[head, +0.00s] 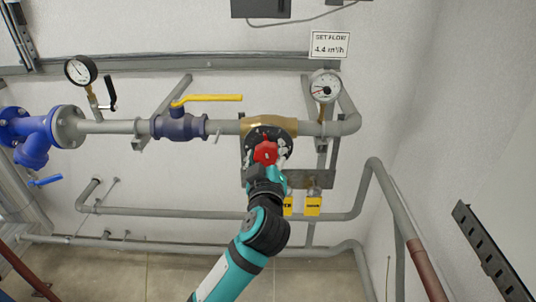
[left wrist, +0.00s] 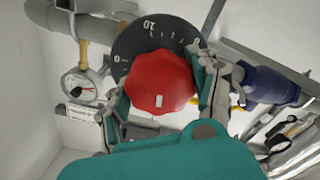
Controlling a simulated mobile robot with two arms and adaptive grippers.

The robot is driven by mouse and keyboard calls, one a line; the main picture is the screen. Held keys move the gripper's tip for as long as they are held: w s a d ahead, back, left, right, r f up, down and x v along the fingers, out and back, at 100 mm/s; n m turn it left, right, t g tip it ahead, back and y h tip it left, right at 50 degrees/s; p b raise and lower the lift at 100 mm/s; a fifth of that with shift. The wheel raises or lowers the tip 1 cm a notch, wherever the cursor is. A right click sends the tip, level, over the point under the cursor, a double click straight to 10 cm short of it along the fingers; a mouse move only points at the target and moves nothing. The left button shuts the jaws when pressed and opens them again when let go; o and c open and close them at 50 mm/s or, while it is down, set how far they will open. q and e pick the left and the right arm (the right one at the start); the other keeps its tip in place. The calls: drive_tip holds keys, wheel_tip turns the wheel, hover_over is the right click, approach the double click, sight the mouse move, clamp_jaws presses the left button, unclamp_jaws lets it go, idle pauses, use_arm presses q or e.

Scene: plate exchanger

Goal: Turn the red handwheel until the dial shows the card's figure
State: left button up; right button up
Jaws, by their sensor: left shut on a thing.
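The red handwheel (head: 265,152) sits on the brass valve body (head: 268,125) in the pipe, with a black numbered scale disc behind it. My left gripper (head: 267,163) is shut on the handwheel. In the left wrist view the fingers of the gripper (left wrist: 163,88) lie on opposite sides of the red wheel (left wrist: 158,78), in front of the black disc (left wrist: 150,38). The round white dial (head: 325,86) stands right of the valve; its reading is too small to tell. The card (head: 330,44) above it reads "SET FLOW 4.4 m³/h". My right gripper is out of view.
A ball valve with a yellow lever (head: 207,98) is left of the handwheel. A second gauge (head: 80,70) and blue fittings (head: 35,135) are farther left. Yellow tags (head: 312,205) hang below the handwheel. Grey pipes (head: 340,215) run below and right.

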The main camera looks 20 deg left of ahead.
use_arm(q)
drive_tip(key=n, duration=0.4)
drive_tip(key=shift+n, duration=0.3)
drive_tip(key=n, duration=0.4)
drive_tip(key=shift+n, duration=0.3)
drive_tip(key=n, duration=0.4)
drive_tip(key=shift+f+n, duration=0.1)
drive_tip(key=shift+n, duration=2.3)
drive_tip(key=o, duration=1.2)
drive_tip(key=shift+c, duration=0.2)
